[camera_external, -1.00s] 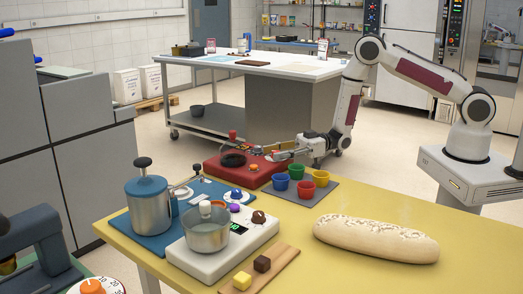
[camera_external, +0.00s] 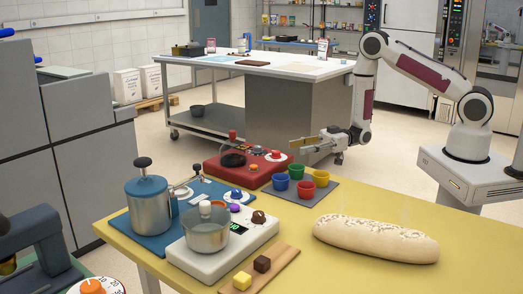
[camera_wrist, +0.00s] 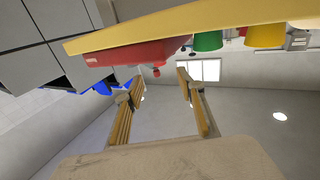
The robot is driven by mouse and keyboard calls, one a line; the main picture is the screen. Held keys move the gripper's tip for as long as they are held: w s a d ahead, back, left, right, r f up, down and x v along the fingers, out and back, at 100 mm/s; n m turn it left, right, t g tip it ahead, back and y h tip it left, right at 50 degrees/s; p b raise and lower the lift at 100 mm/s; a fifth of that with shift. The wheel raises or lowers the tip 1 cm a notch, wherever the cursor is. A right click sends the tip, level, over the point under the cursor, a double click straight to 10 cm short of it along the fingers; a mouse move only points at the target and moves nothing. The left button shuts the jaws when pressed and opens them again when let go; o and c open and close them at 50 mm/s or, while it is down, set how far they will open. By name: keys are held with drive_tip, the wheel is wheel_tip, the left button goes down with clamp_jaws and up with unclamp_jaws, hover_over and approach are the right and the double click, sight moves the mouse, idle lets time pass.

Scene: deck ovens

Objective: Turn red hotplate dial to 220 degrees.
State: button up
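The red hotplate (camera_external: 218,172) stands at the far end of the yellow table, with a dark pan on it. Its red dial (camera_external: 276,154) sits on a white ring at the right of the housing; its pointer and the degree marks are too small to read. My gripper (camera_external: 298,147) is just right of the dial and seems raised and apart from it. In the wrist view, the two fingers of my gripper (camera_wrist: 160,80) are spread with nothing between them. The red hotplate (camera_wrist: 135,53) shows beyond them at a steep tilt; its dial face is not visible there.
Several coloured cups stand on a grey mat (camera_external: 323,197) right of the hotplate. A bread loaf (camera_external: 375,239) lies at right. Space above the dial is free.

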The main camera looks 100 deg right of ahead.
drive_tip(key=shift+v, duration=0.95)
drive_tip(key=shift+a+f, duration=0.1)
drive_tip(key=n+g+y, duration=0.2)
drive_tip(key=n+y, duration=0.1)
drive_tip(key=y, duration=0.1)
approach(276, 152)
drive_tip(key=shift+w+a, duration=0.3)
drive_tip(key=shift+w, duration=0.6)
drive_tip(key=shift+w+a, duration=0.1)
drive_tip(key=shift+w, duration=0.05)
drive_tip(key=shift+x, duration=3.75)
drive_tip(key=shift+a, duration=0.1)
